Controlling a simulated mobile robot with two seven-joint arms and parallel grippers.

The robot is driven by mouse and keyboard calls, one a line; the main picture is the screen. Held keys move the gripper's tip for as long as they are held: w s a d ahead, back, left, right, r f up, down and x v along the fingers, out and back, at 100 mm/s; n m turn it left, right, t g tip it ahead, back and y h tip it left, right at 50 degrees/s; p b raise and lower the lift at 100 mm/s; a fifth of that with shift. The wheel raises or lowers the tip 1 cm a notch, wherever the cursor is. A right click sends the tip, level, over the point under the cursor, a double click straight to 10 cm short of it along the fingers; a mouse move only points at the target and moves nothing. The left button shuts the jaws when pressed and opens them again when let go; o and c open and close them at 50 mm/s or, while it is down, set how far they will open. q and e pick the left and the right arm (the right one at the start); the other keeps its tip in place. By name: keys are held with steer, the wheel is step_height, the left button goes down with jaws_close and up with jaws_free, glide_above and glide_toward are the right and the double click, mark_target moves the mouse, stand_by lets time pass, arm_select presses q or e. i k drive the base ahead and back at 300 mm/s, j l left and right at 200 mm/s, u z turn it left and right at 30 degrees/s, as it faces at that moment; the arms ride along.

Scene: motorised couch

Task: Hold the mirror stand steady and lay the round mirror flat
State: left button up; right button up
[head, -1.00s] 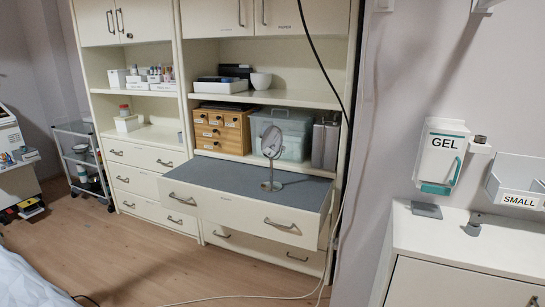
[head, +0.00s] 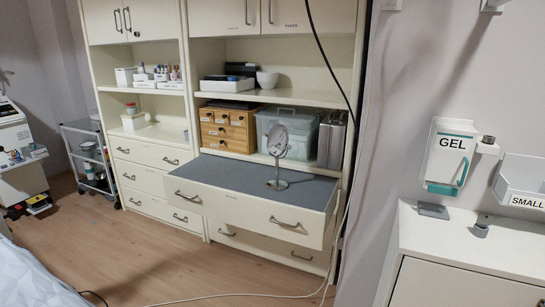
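The round mirror (head: 277,140) stands upright, slightly tilted, on its metal stand (head: 277,183). The stand's round foot rests on the grey top (head: 235,179) of the pulled-out drawer unit in the right-hand cabinet. The mirror is in front of a translucent storage box. Neither of my grippers is in view, and nothing touches the mirror.
A wooden drawer box (head: 227,130) and a translucent lidded box (head: 300,130) stand behind the mirror. A grey metal case (head: 332,140) is to the right. A black cable hangs down the cabinet's right side. The wooden floor (head: 130,250) in front is mostly clear.

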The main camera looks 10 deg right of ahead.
mark_target(278, 139)
steer(key=i+j+z, duration=0.2)
steer(key=i, duration=0.4)
steer(key=i+j+z, duration=0.2)
steer(key=i+j, duration=0.15)
steer(key=i, duration=0.2)
steer(key=i+j+z, duration=0.25)
steer(key=i+j, duration=0.15)
steer(key=i, duration=0.15)
